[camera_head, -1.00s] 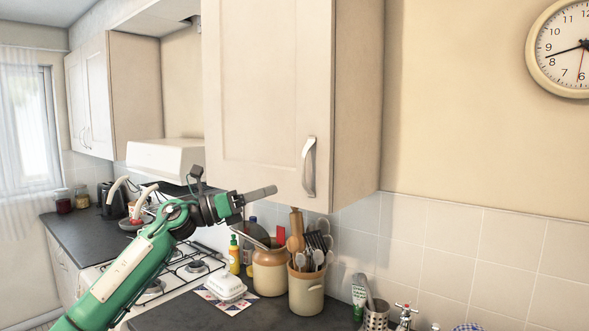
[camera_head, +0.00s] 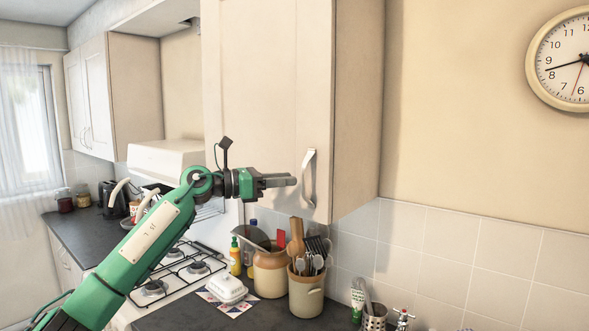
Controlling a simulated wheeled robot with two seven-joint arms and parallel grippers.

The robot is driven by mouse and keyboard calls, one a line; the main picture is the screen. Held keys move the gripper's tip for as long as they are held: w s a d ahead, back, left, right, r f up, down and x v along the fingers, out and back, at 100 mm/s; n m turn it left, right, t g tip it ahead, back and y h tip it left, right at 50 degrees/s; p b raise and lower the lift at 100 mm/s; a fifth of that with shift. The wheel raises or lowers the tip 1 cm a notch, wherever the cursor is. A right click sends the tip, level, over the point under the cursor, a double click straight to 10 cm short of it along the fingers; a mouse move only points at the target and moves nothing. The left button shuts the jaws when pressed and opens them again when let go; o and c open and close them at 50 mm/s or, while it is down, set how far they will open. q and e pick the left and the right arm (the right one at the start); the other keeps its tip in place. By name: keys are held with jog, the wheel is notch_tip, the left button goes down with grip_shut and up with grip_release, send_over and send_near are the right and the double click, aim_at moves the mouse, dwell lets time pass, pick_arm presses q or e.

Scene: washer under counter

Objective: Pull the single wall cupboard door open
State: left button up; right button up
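The single wall cupboard door (camera_head: 262,90) is pale cream and looks shut against its cabinet. Its curved metal handle (camera_head: 309,178) stands upright near the door's lower right edge. My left gripper (camera_head: 292,181) points right, just left of the handle at about its mid height. It appears apart from the handle and holds nothing that I can see. Its fingers overlap in this side view, so their opening is hidden. My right gripper is not in view.
Below the cupboard, a utensil pot (camera_head: 306,292), a brown jar (camera_head: 270,272) and a white butter dish (camera_head: 227,289) stand on the worktop. A gas hob (camera_head: 178,274) lies behind my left arm. A double wall cupboard (camera_head: 112,95) hangs at the left.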

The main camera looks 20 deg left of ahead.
pick_arm(q)
jog(key=shift+p+x, duration=0.5)
jog(key=shift+x, duration=1.05)
grip_shut()
